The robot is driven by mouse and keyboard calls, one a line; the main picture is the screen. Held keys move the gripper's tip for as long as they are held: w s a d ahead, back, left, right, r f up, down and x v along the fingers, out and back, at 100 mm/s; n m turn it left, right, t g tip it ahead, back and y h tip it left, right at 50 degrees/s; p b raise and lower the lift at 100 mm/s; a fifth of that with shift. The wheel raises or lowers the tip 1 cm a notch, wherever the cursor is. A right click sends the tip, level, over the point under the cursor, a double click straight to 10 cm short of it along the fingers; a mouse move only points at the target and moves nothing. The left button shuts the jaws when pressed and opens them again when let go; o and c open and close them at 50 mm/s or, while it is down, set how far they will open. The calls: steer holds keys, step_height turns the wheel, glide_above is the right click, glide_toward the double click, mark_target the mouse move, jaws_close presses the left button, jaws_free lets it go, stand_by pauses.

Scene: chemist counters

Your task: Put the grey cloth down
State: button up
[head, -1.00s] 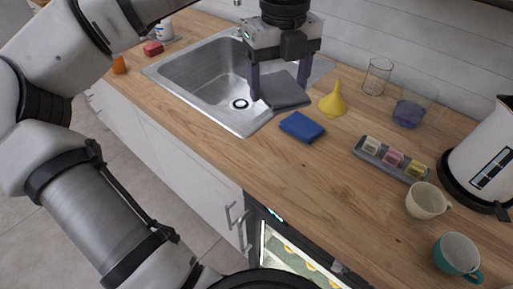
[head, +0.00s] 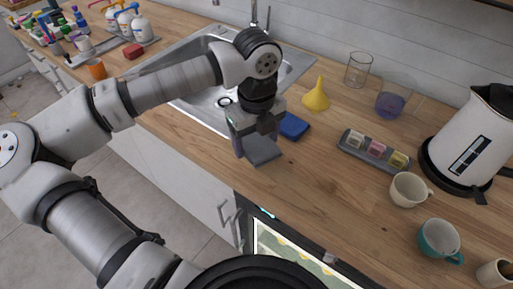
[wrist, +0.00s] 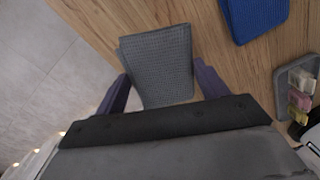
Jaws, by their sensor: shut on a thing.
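The grey cloth (head: 263,151) is a folded, woven rectangle near the counter's front edge, in front of the sink. In the wrist view the grey cloth (wrist: 157,62) lies between the two purple fingers, and its left side overhangs the counter edge in the picture. My gripper (head: 252,153) points down and is shut on the cloth; it also shows in the wrist view (wrist: 160,90). The cloth is level and low over the wooden counter (head: 305,185); I cannot tell whether it touches the wood.
A blue folded cloth (head: 293,126) lies just behind the grey one. A yellow funnel (head: 316,96), a grey tray (head: 352,154) of small coloured blocks, cups (head: 408,190) and a kettle (head: 470,140) stand to the right. The sink (head: 190,98) is behind left. Wood in front of the tray is clear.

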mark_target(257, 152)
step_height(257, 152, down, 4)
steer(key=shift+f+p, duration=0.1)
steer(key=shift+p, duration=0.3)
steer(key=shift+f, duration=0.1)
steer(key=shift+f+b, duration=0.2)
steer(key=shift+b, duration=0.1)
steer(key=o, duration=0.9)
steer(key=shift+r, duration=0.1)
steer(key=shift+o, duration=0.2)
step_height(257, 152, up, 12)
steer(key=shift+r+b, duration=0.15)
steer(key=shift+b, duration=0.55)
